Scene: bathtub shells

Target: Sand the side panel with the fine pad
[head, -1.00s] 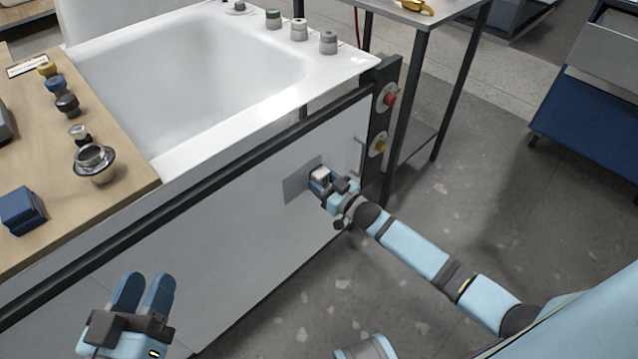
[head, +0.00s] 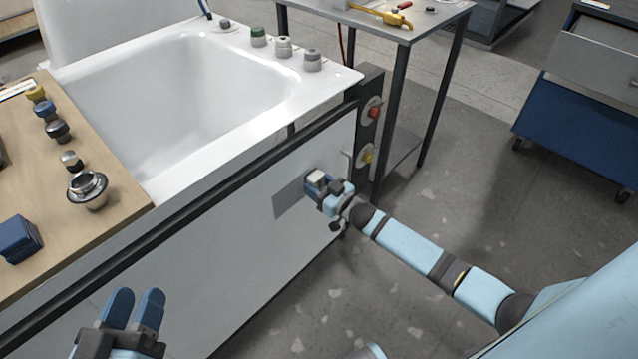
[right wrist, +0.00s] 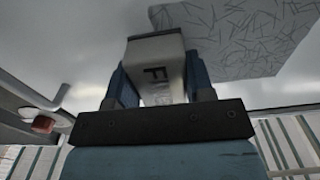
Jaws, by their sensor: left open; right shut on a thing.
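The pale side panel (head: 240,245) of the tub has a grey patch (head: 288,200) near its right end. In the right wrist view the patch (right wrist: 250,35) is covered with fine scratch lines. My right gripper (head: 318,184) is shut on a small whitish pad (right wrist: 158,66) marked "F", which I take as the fine pad. The pad is held at the upper right part of the patch; I cannot tell whether it is pressed on the panel. My left gripper (head: 134,308) is open and empty, low at the left in front of the panel.
The wooden board (head: 115,190) at left carries a blue block (head: 18,240), a metal drain fitting (head: 88,188) and several knobs. Knobs stand on the rim of the white tub (head: 190,90). Red (head: 374,112) and yellow (head: 367,157) buttons sit right of the panel, near a metal table (head: 400,22).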

